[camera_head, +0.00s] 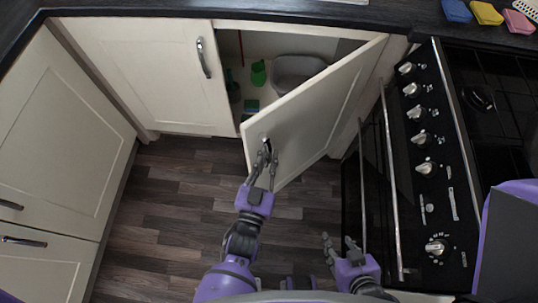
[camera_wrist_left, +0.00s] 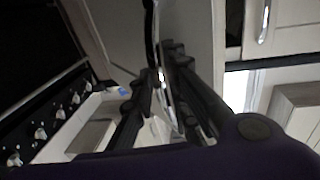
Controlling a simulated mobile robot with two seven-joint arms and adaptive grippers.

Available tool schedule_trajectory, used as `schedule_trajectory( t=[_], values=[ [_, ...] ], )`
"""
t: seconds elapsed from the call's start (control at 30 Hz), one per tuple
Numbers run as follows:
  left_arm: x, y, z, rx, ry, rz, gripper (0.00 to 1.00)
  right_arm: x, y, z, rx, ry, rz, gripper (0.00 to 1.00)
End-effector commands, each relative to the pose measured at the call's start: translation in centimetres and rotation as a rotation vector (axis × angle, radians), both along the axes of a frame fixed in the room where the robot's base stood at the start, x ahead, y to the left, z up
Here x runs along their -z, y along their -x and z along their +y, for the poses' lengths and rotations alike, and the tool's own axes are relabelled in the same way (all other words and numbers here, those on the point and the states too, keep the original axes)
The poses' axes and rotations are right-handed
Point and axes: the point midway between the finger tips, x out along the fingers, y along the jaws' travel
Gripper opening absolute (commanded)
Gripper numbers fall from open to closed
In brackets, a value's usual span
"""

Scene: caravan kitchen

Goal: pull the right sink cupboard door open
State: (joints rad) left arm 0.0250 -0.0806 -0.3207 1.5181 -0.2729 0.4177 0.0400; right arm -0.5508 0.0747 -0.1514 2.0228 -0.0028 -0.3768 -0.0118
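The right sink cupboard door (camera_head: 310,112) is cream and stands well open, swung out on its right side toward the oven. Its dark, shiny handle (camera_head: 267,146) is near the door's free left edge. My left gripper (camera_head: 266,157) is at this handle. In the left wrist view the gripper's fingers (camera_wrist_left: 160,80) lie on both sides of the chrome handle (camera_wrist_left: 153,25), close against it; the exact contact is partly hidden. My right gripper (camera_head: 337,241) is low in front of the oven, fingers apart and empty.
Inside the cupboard are a green bottle (camera_head: 258,73) and a grey basin (camera_head: 298,70). The left sink door (camera_head: 150,75) is closed. The black cooker (camera_head: 425,170) with its rail stands close on the right. Bare wooden floor (camera_head: 180,190) lies left of the open door.

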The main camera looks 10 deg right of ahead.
Motion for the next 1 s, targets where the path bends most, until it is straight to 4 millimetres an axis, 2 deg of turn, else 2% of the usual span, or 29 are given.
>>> schedule_trajectory(
  t=[0.27,0.37,0.7,0.83,1.0],
  values=[
    [-0.1,0.5,0.0,0.002,0.001,-0.002,0.14,0.1,0.1,-0.1,0.0,0.001,0.001,0.4],
    [0.0,1.8,0.6,0.002,0.0,0.001,0.14,0.1,0.1,-0.1,0.001,0.001,0.001,0.4],
    [0.0,8.4,3.4,0.001,0.0,0.001,0.14,0.1,0.1,0.0,0.001,-0.001,0.002,0.4],
    [-0.1,10.1,4.1,0.0,0.001,0.0,0.14,0.1,0.1,0.0,0.001,-0.001,0.002,0.4],
    [-0.1,11.1,4.5,0.0,0.001,-0.001,0.14,0.1,0.1,0.0,0.001,-0.001,0.002,0.4]
  ],
)
